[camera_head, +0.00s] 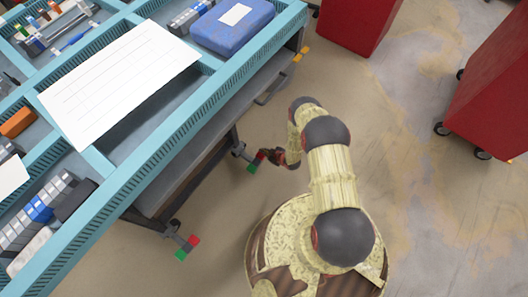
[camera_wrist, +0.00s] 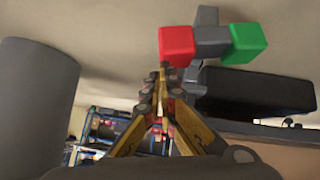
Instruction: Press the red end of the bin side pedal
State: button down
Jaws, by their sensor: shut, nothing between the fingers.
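The pedal beside my gripper has a green end (camera_head: 253,169) and a red end, set low at the side of the blue-framed bin unit (camera_head: 185,125). In the wrist view the red end (camera_wrist: 176,46) and the green end (camera_wrist: 245,43) are blocks on a grey bar (camera_wrist: 211,42). My gripper (camera_wrist: 164,76) is shut and empty, its fingertips just under the red block in the picture. I cannot tell whether they touch it. In the head view my gripper (camera_head: 266,157) is small and dark and partly covers the red end.
A second pedal with a red end (camera_head: 193,241) and a green end (camera_head: 181,254) sits farther left along the same side. An orange and yellow piece (camera_head: 301,54) is at the unit's far corner. Red cabinets (camera_head: 490,95) stand at the right. Open floor (camera_head: 405,180) lies between.

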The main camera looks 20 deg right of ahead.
jog(key=shift+m+g+y, duration=0.4)
jog(key=shift+g+y, duration=0.1)
jog(key=shift+y, duration=0.2)
jog(key=w+d+f, duration=0.2)
jog(key=f, duration=0.1)
jog(key=shift+d+f, duration=0.1)
jog(key=shift+d, duration=0.3)
